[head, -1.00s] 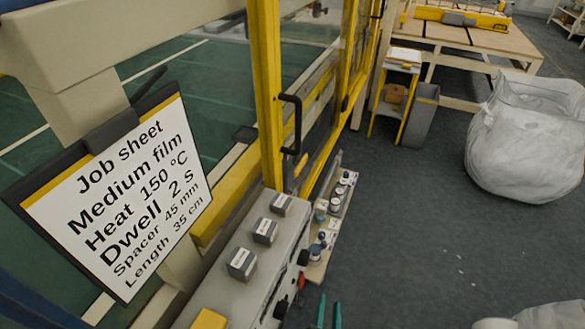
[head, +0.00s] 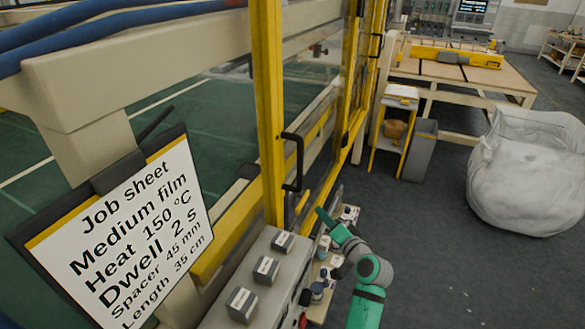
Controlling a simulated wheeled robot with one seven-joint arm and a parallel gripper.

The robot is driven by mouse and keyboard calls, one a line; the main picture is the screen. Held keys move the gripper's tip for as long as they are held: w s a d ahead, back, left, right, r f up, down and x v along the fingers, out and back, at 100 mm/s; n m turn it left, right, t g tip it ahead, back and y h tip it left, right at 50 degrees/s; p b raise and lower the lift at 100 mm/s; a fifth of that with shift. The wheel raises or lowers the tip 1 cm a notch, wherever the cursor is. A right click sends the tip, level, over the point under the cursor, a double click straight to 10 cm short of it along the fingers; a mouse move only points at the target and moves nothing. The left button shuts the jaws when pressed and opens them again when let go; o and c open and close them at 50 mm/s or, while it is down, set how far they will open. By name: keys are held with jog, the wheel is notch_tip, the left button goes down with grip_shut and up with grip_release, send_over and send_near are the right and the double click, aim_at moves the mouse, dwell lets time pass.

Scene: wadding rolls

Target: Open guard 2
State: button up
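A yellow-framed guard with a clear panel (head: 318,100) stands along the machine's side. It has a black bar handle (head: 297,163) on its near upright, and it looks closed. Another yellow-framed section stands farther along; I can read no number on either. My gripper (head: 323,214) is at the end of my green and grey arm, low and to the right of the handle and apart from it in the picture. Its fingers are small and overlap in this view, so their opening does not show. Nothing is visibly held.
A job sheet board (head: 124,235) stands at the left. Below the guard are a grey control box (head: 262,262) with labelled blocks and a shelf of small bottles (head: 322,280). A bin (head: 419,150), a yellow stand (head: 397,110) and a white bag (head: 530,172) stand beyond. The floor at right is mostly clear.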

jog(key=w+a+r+n+g+y, duration=0.1)
jog(key=w+r+n+y, duration=0.1)
jog(key=r, duration=0.7)
jog(key=w+a+r+n+g+y, duration=0.2)
jog(key=r+y, duration=0.1)
jog(key=r, duration=0.6)
jog(key=s+a+r+n+g+h, duration=0.1)
jog(key=s+a+r+n+g, duration=0.3)
jog(key=r, duration=0.6)
jog(key=s+a+r+n+g, duration=0.1)
jog(key=s+r+n+g, duration=0.3)
jog(key=r, duration=0.7)
jog(key=f+n+h, duration=0.2)
jog(key=f, duration=0.3)
jog(key=a+f+n+h, duration=0.1)
jog(key=f+n+h, duration=0.1)
jog(key=f, duration=0.3)
jog(key=s+a+f+n+h, duration=0.1)
jog(key=f+n+h, duration=0.1)
jog(key=f, duration=0.4)
jog(key=shift+g+h, duration=0.4)
jog(key=shift+h, duration=0.1)
jog(key=shift+d, duration=0.1)
jog(key=shift+w, duration=0.1)
grip_shut()
